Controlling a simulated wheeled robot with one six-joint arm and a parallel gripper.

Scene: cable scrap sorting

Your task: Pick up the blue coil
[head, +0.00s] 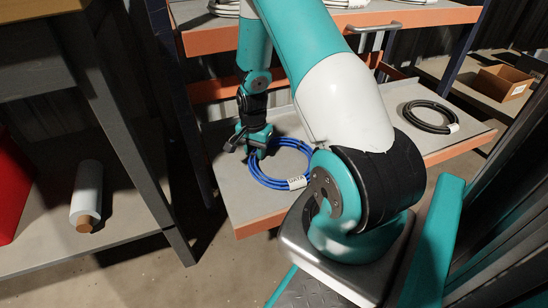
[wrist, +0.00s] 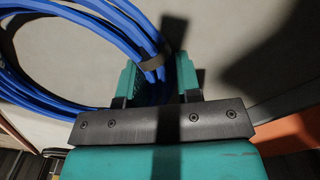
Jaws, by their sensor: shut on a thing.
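The blue coil (head: 267,180) lies on the grey shelf with an orange front edge, a white tag on its near side. My gripper (head: 258,147) is at the coil's far left side. In the wrist view the blue coil (wrist: 88,60) fills the upper left, and a dark tie band wraps its strands. My gripper (wrist: 160,78) has its two teal fingers on either side of the strands by the band and is shut on them. Whether the coil is lifted off the shelf I cannot tell.
A black coil (head: 430,116) with a white tag lies on the same shelf (head: 232,205) to the right. A cardboard box (head: 503,82) stands far right. A white roll (head: 87,194) lies on the left rack.

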